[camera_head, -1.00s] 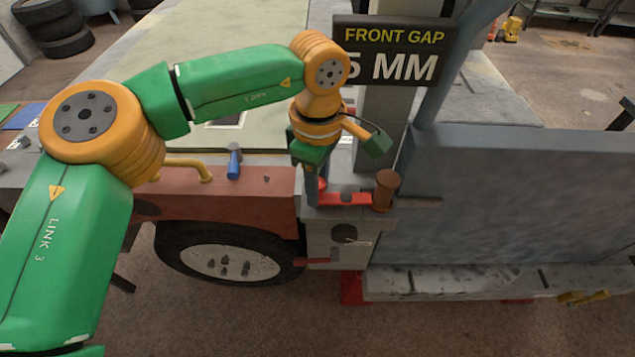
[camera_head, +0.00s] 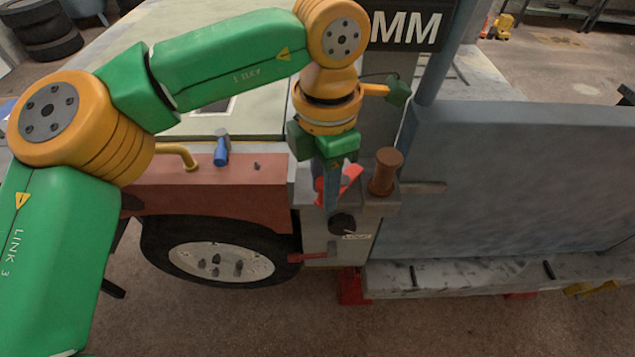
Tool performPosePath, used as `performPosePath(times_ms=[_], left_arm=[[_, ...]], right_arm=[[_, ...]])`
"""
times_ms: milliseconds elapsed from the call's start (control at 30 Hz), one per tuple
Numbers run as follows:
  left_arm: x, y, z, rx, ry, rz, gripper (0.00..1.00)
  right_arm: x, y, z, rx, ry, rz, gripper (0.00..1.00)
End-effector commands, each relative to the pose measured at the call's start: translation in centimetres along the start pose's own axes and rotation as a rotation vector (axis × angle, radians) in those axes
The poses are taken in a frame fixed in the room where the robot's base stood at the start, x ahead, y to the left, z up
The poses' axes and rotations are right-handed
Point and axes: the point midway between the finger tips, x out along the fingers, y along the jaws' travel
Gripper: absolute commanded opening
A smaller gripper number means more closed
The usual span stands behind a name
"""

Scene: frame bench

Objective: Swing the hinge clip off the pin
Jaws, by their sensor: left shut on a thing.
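The red hinge clip (camera_head: 350,179) lies over the grey block at the front corner of the bench frame. It slants up and to the right, and its free end shows a small gap to the left of the brown pin (camera_head: 386,173), which stands upright. My left gripper (camera_head: 331,200) points down and is shut on the clip near its left end. The fingers hide part of the clip. My right gripper is not in view.
A blue-handled hammer (camera_head: 221,150) and a bent yellow handle (camera_head: 180,153) sit left of the gripper. A large grey panel (camera_head: 520,190) stands close on the right. A dark sign (camera_head: 405,27) is behind. A wheel (camera_head: 220,262) is below left.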

Motion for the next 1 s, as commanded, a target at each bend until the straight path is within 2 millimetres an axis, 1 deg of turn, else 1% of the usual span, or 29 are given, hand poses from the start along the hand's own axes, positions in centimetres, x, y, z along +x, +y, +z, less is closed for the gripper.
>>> performPosePath(times_ms=[200, 500, 733, 1000], left_arm=[[0.0, -0.8, 0.6, -0.190, -0.003, 0.001, 0.00], [-0.1, -1.5, 1.2, -0.392, -0.004, -0.001, 0.00], [-0.1, -1.7, 1.6, -0.478, -0.004, 0.000, 0.00], [-0.2, -1.8, 1.7, -0.514, -0.005, 0.000, 0.00]], right_arm=[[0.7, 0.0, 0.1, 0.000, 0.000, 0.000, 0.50], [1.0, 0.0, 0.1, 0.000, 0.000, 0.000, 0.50], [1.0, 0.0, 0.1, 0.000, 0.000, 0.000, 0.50], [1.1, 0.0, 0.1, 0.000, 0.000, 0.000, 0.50]])
